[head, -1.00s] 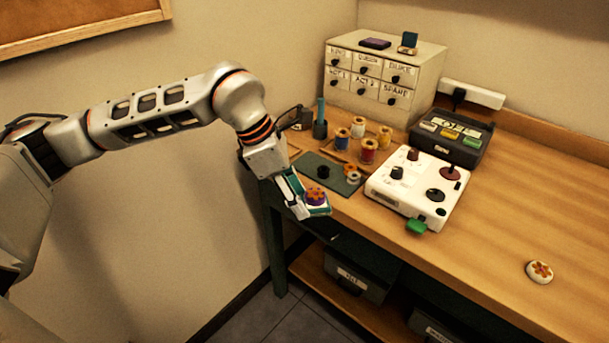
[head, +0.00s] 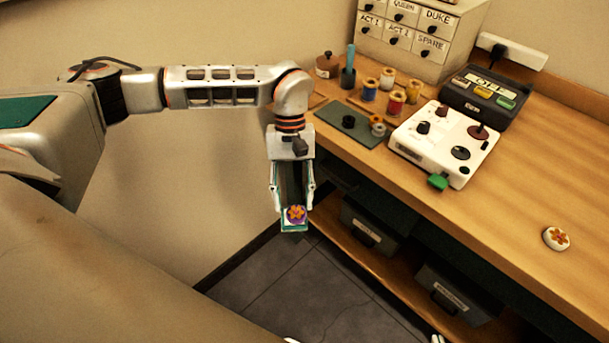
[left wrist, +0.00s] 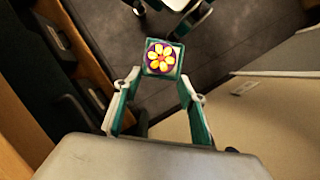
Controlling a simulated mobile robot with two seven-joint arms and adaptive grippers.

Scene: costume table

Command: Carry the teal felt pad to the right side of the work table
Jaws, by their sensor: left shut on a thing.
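My left gripper (head: 293,212) hangs in front of the work table's (head: 530,195) left end, over the floor, pointing down. It is shut on the teal felt pad (head: 293,230), a small flat square at the fingertips. A purple piece with an orange flower (head: 296,214) rests on the pad. In the left wrist view the teal pad (left wrist: 149,70) sits between the fingertips, with the yellow and purple flower piece (left wrist: 160,57) on it. The right side of the table top holds a white round piece with an orange flower (head: 556,238).
A white control box (head: 435,148), a dark box with coloured buttons (head: 487,98), thread spools (head: 396,103) and a dark green mat (head: 340,132) fill the table's left part. A drawer cabinet (head: 420,38) stands behind. Bins (head: 367,228) sit on the lower shelf. The right table top is mostly clear.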

